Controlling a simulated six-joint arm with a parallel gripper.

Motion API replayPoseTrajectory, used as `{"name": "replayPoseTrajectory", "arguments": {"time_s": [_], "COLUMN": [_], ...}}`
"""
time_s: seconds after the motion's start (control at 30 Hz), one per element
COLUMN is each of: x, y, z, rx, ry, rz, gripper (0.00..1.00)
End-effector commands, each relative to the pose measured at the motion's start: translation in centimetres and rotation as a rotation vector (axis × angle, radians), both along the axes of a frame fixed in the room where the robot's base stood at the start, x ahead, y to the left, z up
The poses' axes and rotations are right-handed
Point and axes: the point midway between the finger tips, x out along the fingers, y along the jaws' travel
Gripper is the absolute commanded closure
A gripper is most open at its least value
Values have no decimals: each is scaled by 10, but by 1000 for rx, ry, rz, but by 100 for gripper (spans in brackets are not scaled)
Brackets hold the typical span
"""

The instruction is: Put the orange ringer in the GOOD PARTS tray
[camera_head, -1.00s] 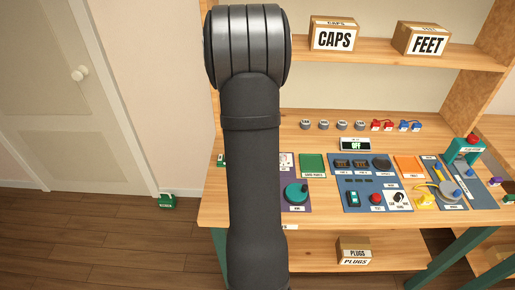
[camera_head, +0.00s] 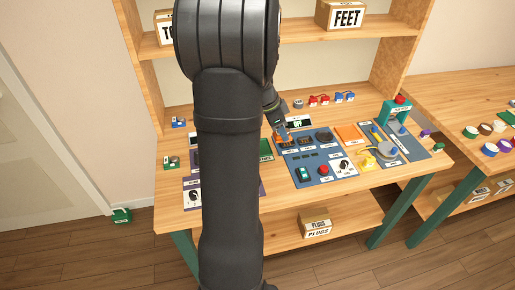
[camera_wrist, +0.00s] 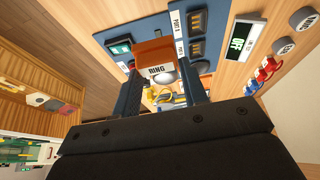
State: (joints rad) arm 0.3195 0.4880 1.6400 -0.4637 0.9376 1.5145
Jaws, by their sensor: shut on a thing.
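My gripper (camera_head: 277,118) shows just right of my large dark arm in the head view, above the blue panel. In the wrist view its two fingers (camera_wrist: 160,85) are shut on the orange ringer (camera_wrist: 154,50), which has a white RING label and a pale rounded part beneath. The ringer is a small orange patch in the head view (camera_head: 284,136). The green GOOD PARTS tray (camera_head: 266,150) lies just left of the ringer in the head view, its left part hidden by my arm.
The blue panel (camera_head: 312,181) carries slots, a round dark part, switches and a red button. An orange tray (camera_head: 350,133) lies right of it. An OFF display (camera_wrist: 239,38) stands behind the panel. A yellow part (camera_head: 367,162) and a green stand (camera_head: 397,110) are farther right.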

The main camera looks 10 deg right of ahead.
Motion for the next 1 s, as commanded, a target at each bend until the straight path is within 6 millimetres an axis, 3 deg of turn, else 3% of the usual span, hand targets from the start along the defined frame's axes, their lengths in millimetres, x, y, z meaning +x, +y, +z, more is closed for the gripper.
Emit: {"name": "replayPoseTrajectory", "arguments": {"time_s": [0.17,0.7,1.0], "x": [-2,74,81], "y": [-15,54,60], "z": [-3,-66,-86], "rx": [-2,-1,-2], "ry": [1,1,3], "rz": [1,3,1], "gripper": [89,89,89]}}
